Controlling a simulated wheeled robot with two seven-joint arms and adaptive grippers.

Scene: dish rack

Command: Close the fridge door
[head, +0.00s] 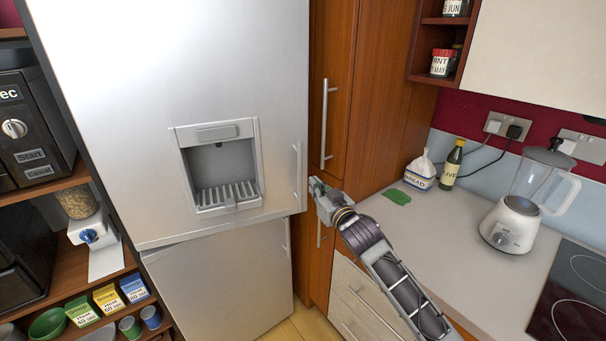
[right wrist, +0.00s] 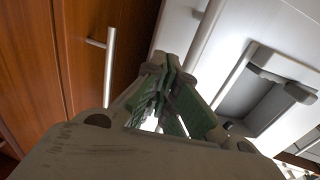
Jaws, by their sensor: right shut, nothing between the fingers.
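The silver fridge's upper door (head: 240,70) fills the left-centre of the head view, with a water dispenser (head: 220,165) and a handle (head: 299,175) near its right edge. The lower door (head: 222,280) sits beneath it. The upper door looks shut or nearly so; I cannot tell if a small gap remains. My right gripper (head: 316,188) is just right of the upper door's edge, near the handle. In the right wrist view its green-padded fingers (right wrist: 170,75) are together and empty, with the door (right wrist: 280,30) beyond. Contact with the door is unclear. My left gripper is out of view.
A tall wooden cabinet (head: 370,90) with a bar handle (head: 326,125) stands right of the fridge. Open shelves with a microwave (head: 35,130) stand at left.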

